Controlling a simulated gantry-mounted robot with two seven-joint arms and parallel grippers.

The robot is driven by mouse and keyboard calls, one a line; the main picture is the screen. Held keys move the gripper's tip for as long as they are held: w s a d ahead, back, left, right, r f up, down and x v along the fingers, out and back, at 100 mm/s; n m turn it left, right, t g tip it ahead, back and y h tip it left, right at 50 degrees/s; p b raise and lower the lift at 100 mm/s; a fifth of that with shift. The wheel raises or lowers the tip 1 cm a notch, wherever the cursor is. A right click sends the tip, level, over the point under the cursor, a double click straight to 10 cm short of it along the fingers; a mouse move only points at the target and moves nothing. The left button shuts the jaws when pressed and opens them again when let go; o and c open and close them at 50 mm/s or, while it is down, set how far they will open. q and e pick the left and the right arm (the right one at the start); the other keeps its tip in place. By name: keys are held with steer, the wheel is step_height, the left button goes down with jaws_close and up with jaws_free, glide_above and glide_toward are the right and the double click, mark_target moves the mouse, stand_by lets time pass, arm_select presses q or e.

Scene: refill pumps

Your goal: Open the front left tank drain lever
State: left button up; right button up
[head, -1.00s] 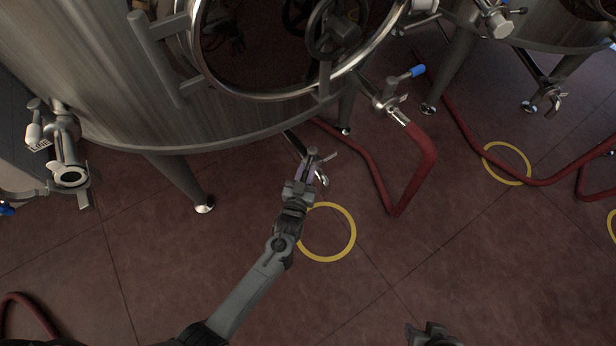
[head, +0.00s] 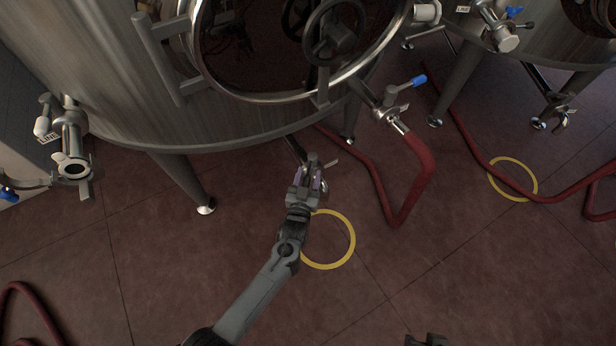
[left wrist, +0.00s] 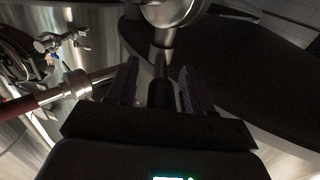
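The steel tank (head: 230,115) fills the upper left of the head view. Its drain valve (head: 313,158) hangs below the rim at the end of a short pipe, with a small metal lever (head: 331,163) beside it. My left gripper (head: 310,175) is at this valve with its fingers apart. In the left wrist view, a dark narrow part (left wrist: 160,92) lies between the two fingers, with gaps visible on both sides. A steel fitting (left wrist: 170,12) is just beyond. My right gripper (head: 427,341) barely shows at the bottom edge; its fingers are unclear.
A blue-handled valve (head: 390,108) with a red hose (head: 420,165) stands to the right. Another valve (head: 72,150) is at far left. A tank leg (head: 185,182) is left of my gripper. The floor around the yellow ring (head: 328,262) is clear.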

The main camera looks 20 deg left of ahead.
arm_select(q)
steer(key=shift+s+p, duration=0.4)
steer(key=shift+s, duration=0.1)
steer(key=s+d+p, duration=0.1)
steer(key=s+p, duration=0.3)
steer(key=s, duration=0.5)
steer(key=shift+s+d, duration=0.35)
